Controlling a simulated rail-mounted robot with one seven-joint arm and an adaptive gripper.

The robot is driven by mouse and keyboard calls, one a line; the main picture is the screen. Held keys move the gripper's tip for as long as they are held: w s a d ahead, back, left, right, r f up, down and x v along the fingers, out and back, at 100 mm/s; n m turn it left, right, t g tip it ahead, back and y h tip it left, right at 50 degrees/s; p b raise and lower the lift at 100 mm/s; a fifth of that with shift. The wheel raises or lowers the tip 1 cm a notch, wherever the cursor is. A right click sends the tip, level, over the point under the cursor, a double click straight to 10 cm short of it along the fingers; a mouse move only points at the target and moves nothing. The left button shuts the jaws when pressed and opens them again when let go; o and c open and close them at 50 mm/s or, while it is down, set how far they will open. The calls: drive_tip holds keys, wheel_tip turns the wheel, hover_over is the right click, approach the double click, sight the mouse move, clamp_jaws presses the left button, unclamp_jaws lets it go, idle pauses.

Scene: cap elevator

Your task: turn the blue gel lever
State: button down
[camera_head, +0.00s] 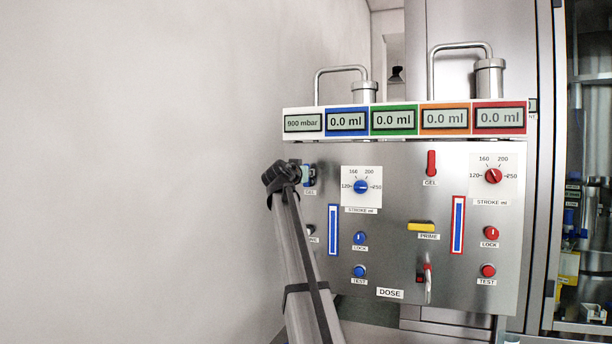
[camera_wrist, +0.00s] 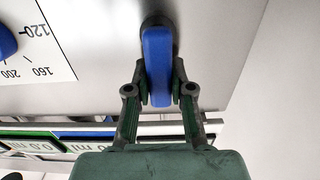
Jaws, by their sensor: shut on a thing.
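The blue gel lever (camera_wrist: 157,60) sits on the upper left of the steel panel. In the wrist view it is a long blue handle in line with my gripper, with its dark pivot at the far end. My gripper (camera_wrist: 160,85) is shut on the lever, one finger on each side of its free end. In the head view my gripper (camera_head: 306,175) is at the panel's left edge, and my arm and gripper hide most of the lever. Only a small blue part of the gel lever (camera_head: 308,172) shows there, above a partly hidden GEL label.
To the right are the blue stroke dial (camera_head: 361,187), blue lock knob (camera_head: 359,238), red gel lever (camera_head: 431,163) and yellow prime lever (camera_head: 421,227). The display row (camera_head: 405,119) runs along the panel's top. Left of the panel is a bare wall (camera_head: 130,170).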

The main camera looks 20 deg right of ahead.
drive_tip(key=shift+r, duration=0.1)
drive_tip(key=c, duration=1)
unclamp_jaws()
drive_tip(key=shift+d, duration=0.1)
drive_tip(key=v, duration=1.2)
